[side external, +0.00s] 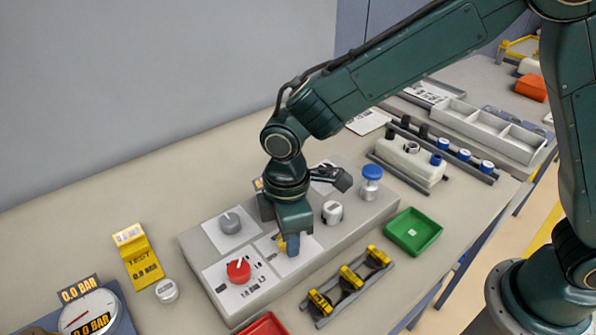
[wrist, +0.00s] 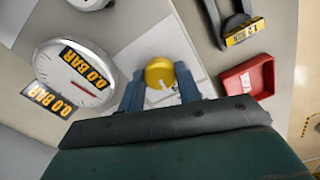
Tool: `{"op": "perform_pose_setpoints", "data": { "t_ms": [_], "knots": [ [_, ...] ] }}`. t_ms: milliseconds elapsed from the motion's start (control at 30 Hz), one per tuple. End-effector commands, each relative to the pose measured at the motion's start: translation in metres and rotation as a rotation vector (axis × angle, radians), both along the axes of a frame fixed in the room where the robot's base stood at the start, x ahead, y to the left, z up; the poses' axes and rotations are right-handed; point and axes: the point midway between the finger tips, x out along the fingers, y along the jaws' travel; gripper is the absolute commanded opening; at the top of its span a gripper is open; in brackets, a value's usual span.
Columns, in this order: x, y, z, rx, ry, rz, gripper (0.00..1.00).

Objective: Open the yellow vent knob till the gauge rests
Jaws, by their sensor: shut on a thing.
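The yellow vent knob (wrist: 160,72) sits between my two blue fingertips in the wrist view, with a white pointer mark on its face. My gripper (wrist: 160,88) is shut on it, one finger on each side. In the side view my gripper (side external: 288,243) points down at the grey panel, and only a sliver of the yellow knob (side external: 281,246) shows beside the fingers. The round white gauge (wrist: 73,82) has a red needle, and its labels read 0.0 BAR. The gauge (side external: 90,314) is also at the lower left in the side view.
The grey panel (side external: 190,246) also carries a red knob (side external: 238,270) and a grey knob (side external: 230,223). A blue-capped bottle (side external: 371,182) stands at its right end. A green tray (side external: 412,240), a rack of yellow clips (side external: 350,277) and a red tray (side external: 263,327) lie in front.

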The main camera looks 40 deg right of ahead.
Motion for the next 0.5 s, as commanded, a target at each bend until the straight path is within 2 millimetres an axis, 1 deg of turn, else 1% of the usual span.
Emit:
{"op": "perform_pose_setpoints", "data": {
  "t_ms": [200, 233, 300, 333, 500],
  "knots": [
    [0.0007, 0.0006, 0.0013, 0.002, -0.003, -0.001, 0.11],
    [0.0007, 0.0006, 0.0014, 0.002, -0.003, -0.001, 0.4],
    [0.0005, 0.0006, 0.0012, 0.002, -0.003, -0.001, 0.53],
    [0.0005, 0.0005, 0.0011, 0.002, -0.003, -0.001, 0.56],
    [0.0002, 0.0003, 0.0006, 0.002, -0.002, -0.001, 0.56]
  ]
}}
